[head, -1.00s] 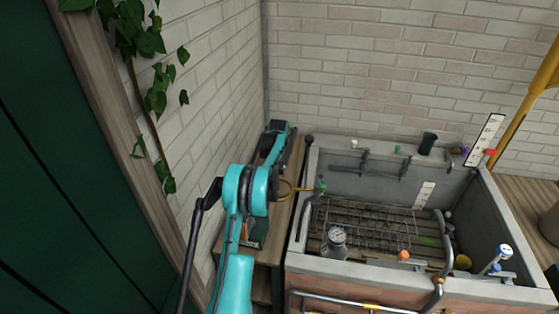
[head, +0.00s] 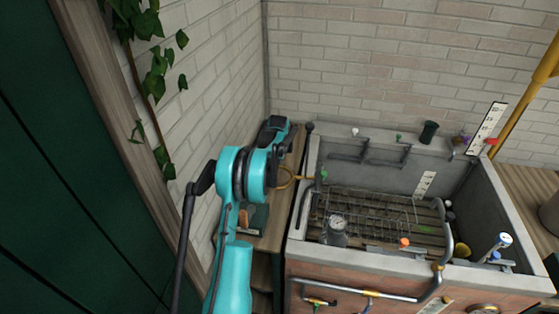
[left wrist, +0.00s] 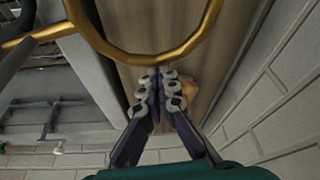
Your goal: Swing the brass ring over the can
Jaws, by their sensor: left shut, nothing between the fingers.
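The brass ring (head: 285,178) sticks out left of the basin from a short brass arm by the basin's left rim. Its near arc (left wrist: 145,60) spans the top of the left wrist view. My left gripper (left wrist: 160,82) is shut and empty, its fingertips close to the ring's arc in that view. I cannot tell whether they touch it. In the head view the fingers are hidden, and only the dark wrist (head: 272,130) shows clearly. A grey metal vessel with a round dial (head: 337,225), possibly the can, stands in the basin on the rack's left side. My right gripper is out of view.
The stone-rimmed basin (head: 300,215) holds a wire rack (head: 375,215) and has a curved pipe rail (head: 449,240) at its right. A narrow wooden shelf (head: 276,225) lies between basin and brick wall. Ivy (head: 155,75) hangs at the left.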

